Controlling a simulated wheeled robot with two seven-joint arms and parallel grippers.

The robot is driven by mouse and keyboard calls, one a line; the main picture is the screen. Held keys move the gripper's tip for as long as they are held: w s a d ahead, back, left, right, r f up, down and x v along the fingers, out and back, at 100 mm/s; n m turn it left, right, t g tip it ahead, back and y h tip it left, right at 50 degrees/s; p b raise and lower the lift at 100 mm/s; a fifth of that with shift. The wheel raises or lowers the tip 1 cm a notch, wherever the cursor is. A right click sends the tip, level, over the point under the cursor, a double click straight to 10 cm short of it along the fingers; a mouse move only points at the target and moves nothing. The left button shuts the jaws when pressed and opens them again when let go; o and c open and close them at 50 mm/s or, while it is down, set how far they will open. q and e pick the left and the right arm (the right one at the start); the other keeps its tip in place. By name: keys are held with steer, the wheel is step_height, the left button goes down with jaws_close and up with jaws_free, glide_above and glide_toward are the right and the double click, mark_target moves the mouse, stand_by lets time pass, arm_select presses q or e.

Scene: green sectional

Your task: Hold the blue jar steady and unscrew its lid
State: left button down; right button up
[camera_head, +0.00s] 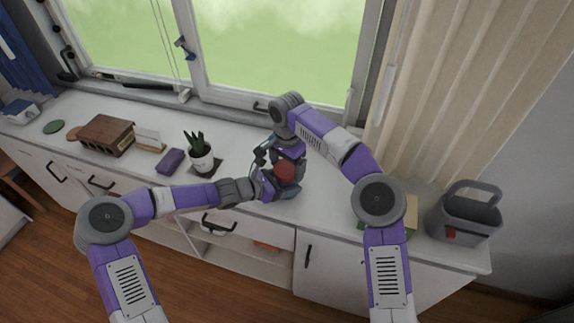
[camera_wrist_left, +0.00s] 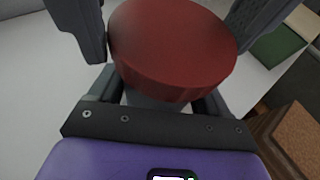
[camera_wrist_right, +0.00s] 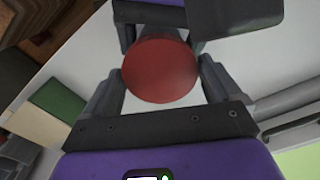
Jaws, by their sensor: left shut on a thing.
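The jar's round red lid (camera_head: 285,171) is on top, above the cabinet top. It also shows in the left wrist view (camera_wrist_left: 172,48) and the right wrist view (camera_wrist_right: 160,70). The jar body is mostly hidden below the lid; a dark part (camera_wrist_left: 142,99) shows under the rim in the left wrist view. My left gripper (camera_head: 273,184) comes from the left and is shut on the jar below the lid. My right gripper (camera_head: 283,165) comes from the back right, its fingers on either side of the lid. Whether they press on it I cannot tell.
A potted plant (camera_head: 201,160) and a purple box (camera_head: 170,161) stand left of the grippers. A brown box (camera_head: 106,135) is farther left. A grey basket (camera_head: 466,214) stands at the right end of the white cabinet top (camera_head: 335,220). The window is behind.

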steer(key=c, duration=0.5)
steer(key=shift+n, duration=1.8)
steer(key=o, duration=0.8)
steer(key=shift+o, duration=0.2)
steer(key=shift+r, duration=2.35)
step_height(320, 180, up, 3)
steer(key=m, duration=0.3)
steer(key=shift+m, duration=0.3)
steer(key=shift+f, duration=3.85)
